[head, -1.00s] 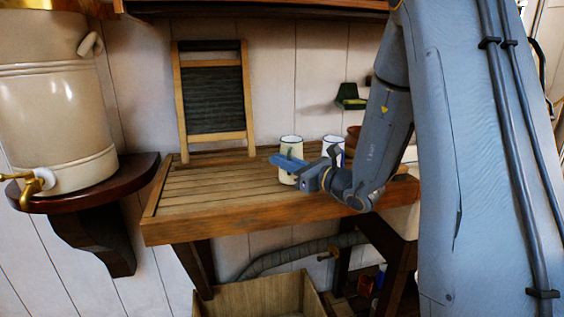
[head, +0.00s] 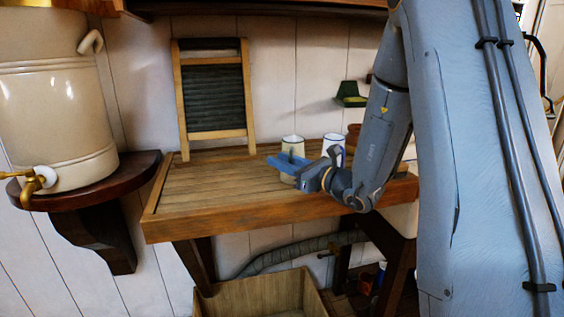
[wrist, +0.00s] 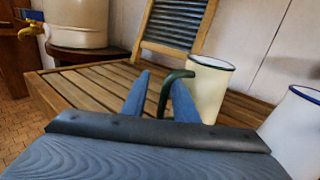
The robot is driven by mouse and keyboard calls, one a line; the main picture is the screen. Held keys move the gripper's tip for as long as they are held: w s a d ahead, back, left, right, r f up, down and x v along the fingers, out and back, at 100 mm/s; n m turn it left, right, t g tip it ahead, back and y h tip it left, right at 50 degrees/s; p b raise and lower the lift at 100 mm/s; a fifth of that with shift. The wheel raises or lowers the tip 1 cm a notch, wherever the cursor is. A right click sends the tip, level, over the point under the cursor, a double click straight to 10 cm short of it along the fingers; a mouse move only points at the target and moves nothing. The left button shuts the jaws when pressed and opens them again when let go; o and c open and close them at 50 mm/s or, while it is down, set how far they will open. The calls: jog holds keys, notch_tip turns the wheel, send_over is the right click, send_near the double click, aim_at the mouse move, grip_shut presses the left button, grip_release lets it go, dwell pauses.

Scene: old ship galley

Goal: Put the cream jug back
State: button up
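The cream jug (wrist: 207,90), cream enamel with a dark rim and a dark green handle (wrist: 167,92), stands upright on the slatted wooden drainboard (head: 215,190). In the head view the jug (head: 292,147) is partly hidden behind my gripper (head: 280,164). In the wrist view my gripper (wrist: 160,95) is open, its two blue fingers apart. The handle shows between the fingers, nearer the right one; a gap shows on the left. I cannot tell whether the right finger touches it.
A white mug-like vessel with a blue rim (wrist: 298,130) stands close to the right of the jug, also in the head view (head: 334,148). A washboard (head: 214,95) leans on the wall behind. A large cream urn (head: 55,100) sits on a shelf at left. The drainboard's left side is clear.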

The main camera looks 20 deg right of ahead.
jog(key=b+v, duration=0.3)
jog(key=v, duration=0.9)
jog(key=s+a+f+n+g, duration=1.1)
jog(key=s+a+n+g, duration=0.2)
jog(key=s+a, duration=0.2)
jog(key=s+d+f+n+g+h, duration=0.3)
jog(key=s+d+f+n+h, duration=0.15)
jog(key=s+f+n, duration=0.2)
jog(key=d+n+h, duration=0.1)
jog(key=n, duration=0.2)
jog(key=w+d+n+t+h, duration=0.1)
jog(key=n+h, duration=0.1)
jog(key=n, duration=0.1)
jog(key=w+d+n+h, duration=0.1)
jog(key=d+n+h, duration=0.1)
jog(key=n, duration=0.1)
jog(key=shift+d+r+n+t+h, duration=0.1)
jog(key=shift+r+n+t+h, duration=0.15)
jog(key=shift+r+n+t, duration=0.1)
jog(key=shift+s, duration=0.2)
